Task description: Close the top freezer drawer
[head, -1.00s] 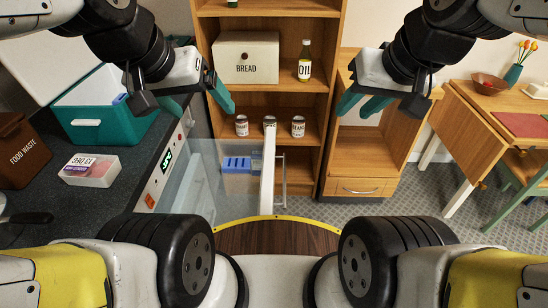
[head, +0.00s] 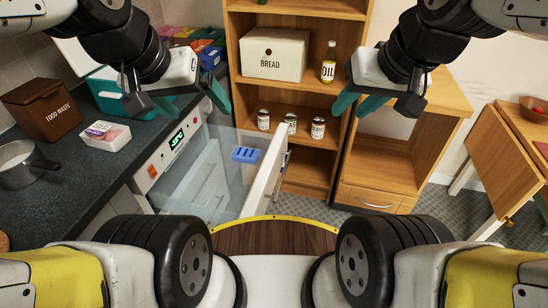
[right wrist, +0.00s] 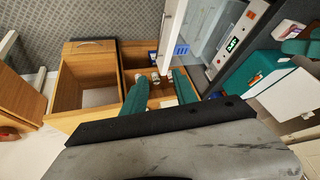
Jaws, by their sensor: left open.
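The freezer (head: 160,160), with a lit green display, stands under the dark counter on the left. Its drawer, with clear walls and a white front (head: 264,178), is pulled out. A blue tray (head: 245,154) lies in it. The drawer front also shows at the top of the right wrist view (right wrist: 171,35). My left gripper (head: 199,111) is open and empty, in front of the freezer in the picture. My right gripper (head: 350,113) is open and empty, right of the drawer; its teal fingers are apart in the right wrist view (right wrist: 160,76). Neither gripper touches the drawer.
A wooden shelf holds a bread box (head: 275,62), an oil bottle (head: 328,66) and cans (head: 290,123). A food waste bin (head: 42,108), a pot (head: 22,165) and a teal cooler (head: 103,88) stand on the counter. A wooden table (head: 490,165) stands at right. Grey floor shows between.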

